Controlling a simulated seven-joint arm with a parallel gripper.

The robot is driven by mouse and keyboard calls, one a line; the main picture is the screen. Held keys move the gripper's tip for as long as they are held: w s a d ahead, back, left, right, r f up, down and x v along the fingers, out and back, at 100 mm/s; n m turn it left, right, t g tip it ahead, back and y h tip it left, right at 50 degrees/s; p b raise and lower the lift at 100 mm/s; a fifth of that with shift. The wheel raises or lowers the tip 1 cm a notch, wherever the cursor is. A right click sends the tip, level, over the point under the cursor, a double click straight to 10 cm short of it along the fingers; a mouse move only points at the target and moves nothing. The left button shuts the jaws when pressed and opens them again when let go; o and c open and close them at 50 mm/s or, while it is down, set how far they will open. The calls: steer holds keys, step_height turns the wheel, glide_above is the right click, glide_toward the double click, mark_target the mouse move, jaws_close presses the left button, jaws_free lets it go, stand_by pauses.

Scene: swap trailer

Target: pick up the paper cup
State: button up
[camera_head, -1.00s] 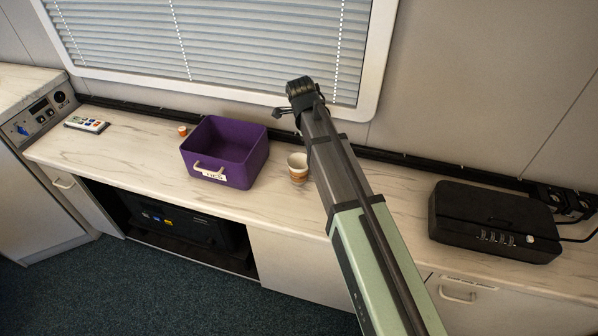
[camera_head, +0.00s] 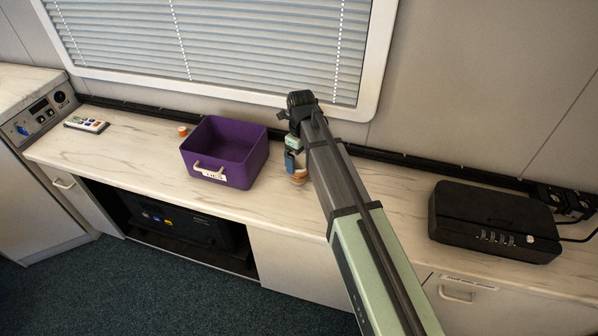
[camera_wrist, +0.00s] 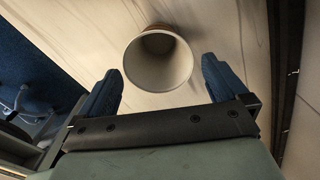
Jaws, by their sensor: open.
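The paper cup (camera_head: 299,179) stands on the counter to the right of the purple bin, mostly hidden behind my gripper and arm in the head view. In the wrist view the cup (camera_wrist: 159,60) shows its open, empty-looking mouth, tilted toward the camera. My gripper (camera_wrist: 162,85) is open, with one blue finger to each side of the cup's mouth and nothing held. The cup lies a little beyond the fingertips, roughly centred between them. In the head view my gripper (camera_head: 292,162) hangs just over the cup. I cannot tell whether a finger touches it.
The purple bin (camera_head: 214,182) with a labelled handle stands close to the left. A black lockbox (camera_head: 492,222) sits at the right. The window blind and wall stand behind the counter (camera_head: 130,150).

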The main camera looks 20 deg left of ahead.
steer(key=shift+w+a+f, duration=0.1)
steer(key=shift+a+f, duration=0.05)
steer(key=shift+f, duration=1.7)
steer(key=shift+a+f, duration=0.15)
steer(key=shift+f, duration=1.7)
steer(key=shift+c, duration=0.3)
steer(key=c, duration=0.9)
steer(key=shift+r, duration=0.1)
